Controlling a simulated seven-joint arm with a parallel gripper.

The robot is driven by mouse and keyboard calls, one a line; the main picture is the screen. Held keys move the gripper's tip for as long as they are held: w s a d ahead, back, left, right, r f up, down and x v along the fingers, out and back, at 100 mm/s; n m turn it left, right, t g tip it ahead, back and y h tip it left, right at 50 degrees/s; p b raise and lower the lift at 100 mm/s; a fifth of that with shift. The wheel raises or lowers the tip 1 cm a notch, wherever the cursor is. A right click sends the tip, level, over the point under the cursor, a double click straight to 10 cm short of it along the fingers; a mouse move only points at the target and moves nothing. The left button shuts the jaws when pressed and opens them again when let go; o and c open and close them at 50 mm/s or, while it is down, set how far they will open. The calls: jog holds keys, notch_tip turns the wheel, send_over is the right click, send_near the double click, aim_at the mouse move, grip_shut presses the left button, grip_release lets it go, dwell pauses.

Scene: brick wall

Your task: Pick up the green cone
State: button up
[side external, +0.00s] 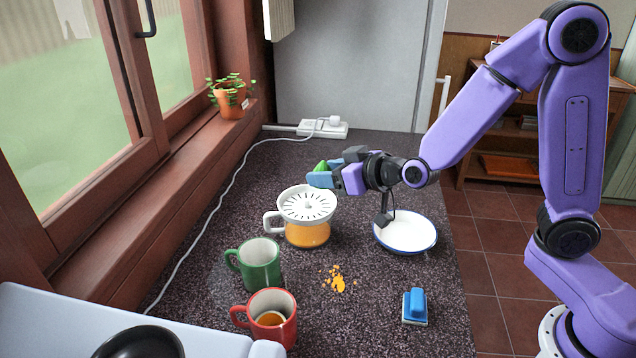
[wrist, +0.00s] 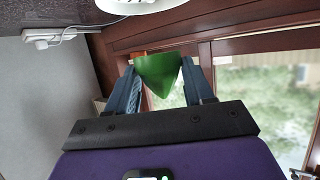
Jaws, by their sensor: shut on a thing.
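The green cone (wrist: 161,74) is between the two blue fingers of my gripper (wrist: 166,88) in the wrist view, with its pointed end toward the camera. In the side view my gripper (side external: 322,177) is shut on the cone (side external: 320,167), whose green top shows above the fingers. The gripper is held level, just above and beside the ribbed top of the orange and white juicer (side external: 307,232). In the side view the fingers hide most of the cone.
A white bowl with a blue rim (side external: 405,246) stands right of the juicer. A green mug (side external: 259,264), a red mug (side external: 270,318), yellow crumbs (side external: 337,279) and a blue-handled sponge (side external: 415,306) are nearer the camera. A white cable (side external: 210,212) runs along the window side.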

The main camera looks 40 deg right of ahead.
jog(key=shift+r+v, duration=0.4)
jog(key=shift+v, duration=4.75)
jog(key=w+d+n+y, duration=0.1)
jog(key=w+d, duration=0.2)
jog(key=w, duration=0.3)
jog(key=n+g+y, duration=0.8)
jog(key=n, duration=0.1)
send_over(409, 236)
notch_tip(409, 236, down, 13)
jog(key=shift+a+f, duration=0.1)
jog(key=shift+f, duration=3.6)
jog(key=shift+f, duration=0.15)
